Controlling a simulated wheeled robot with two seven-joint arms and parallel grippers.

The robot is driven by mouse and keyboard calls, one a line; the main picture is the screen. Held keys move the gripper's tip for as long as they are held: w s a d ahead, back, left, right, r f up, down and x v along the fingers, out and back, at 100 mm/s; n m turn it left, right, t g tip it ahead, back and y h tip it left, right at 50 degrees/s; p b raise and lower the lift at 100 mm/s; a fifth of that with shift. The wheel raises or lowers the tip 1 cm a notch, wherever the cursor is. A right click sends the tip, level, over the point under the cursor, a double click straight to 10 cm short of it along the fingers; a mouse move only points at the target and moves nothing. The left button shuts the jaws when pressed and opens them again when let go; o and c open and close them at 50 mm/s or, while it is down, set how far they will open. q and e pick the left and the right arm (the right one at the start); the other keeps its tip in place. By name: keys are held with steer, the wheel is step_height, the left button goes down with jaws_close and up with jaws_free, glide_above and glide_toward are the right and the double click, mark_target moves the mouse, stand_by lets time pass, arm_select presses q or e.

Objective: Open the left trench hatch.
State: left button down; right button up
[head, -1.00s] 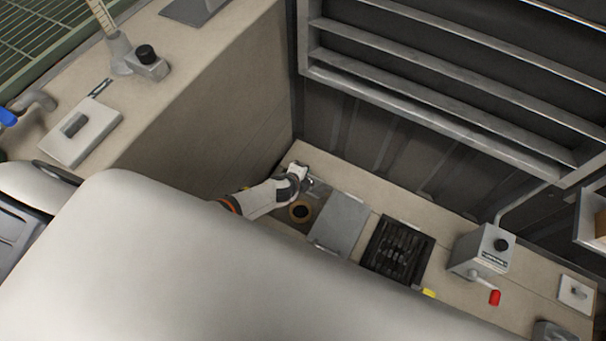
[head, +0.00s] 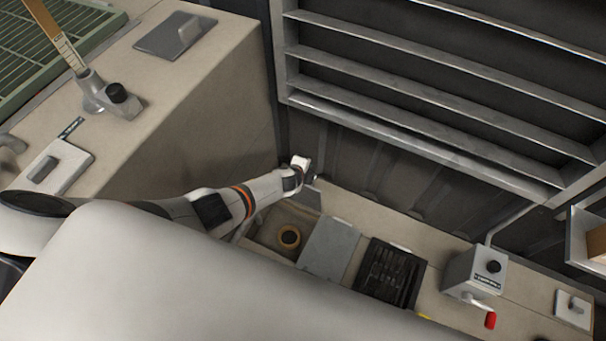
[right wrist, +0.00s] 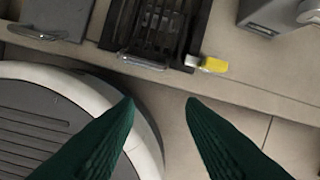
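The trench at the wall has an open compartment (head: 268,222) at its left, with a tan ring (head: 289,237) inside. A grey plate (head: 308,196), which looks like the left hatch lid, stands tilted up at the compartment's far side. My left gripper (head: 312,178) is at the top of this plate; its fingers are too small to tell whether they grip it. A flat grey cover (head: 330,249) lies right of the opening. My right gripper (right wrist: 160,100) is open and empty in the right wrist view, above the floor before the trench; in the head view it is hidden.
A black grate (head: 390,272) lies right of the cover. A grey box with a red-handled crank (head: 475,272) stands further right. A slatted metal frame (head: 420,95) covers the back wall. A raised ledge (head: 200,100) borders the left. A yellow piece (right wrist: 213,64) lies by the grate.

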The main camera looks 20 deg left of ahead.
arm_select(q)
steer(key=shift+a+f, duration=0.15)
steer(key=shift+f, duration=0.2)
arm_select(e)
steer(key=shift+w+r, duration=0.3)
steer(key=shift+r, duration=0.15)
arm_select(q)
steer(key=c, duration=1.7)
jaws_free()
steer(key=shift+f, duration=0.1)
steer(key=shift+w, duration=0.1)
steer(key=shift+w+r, duration=0.1)
steer(key=shift+r, duration=0.15)
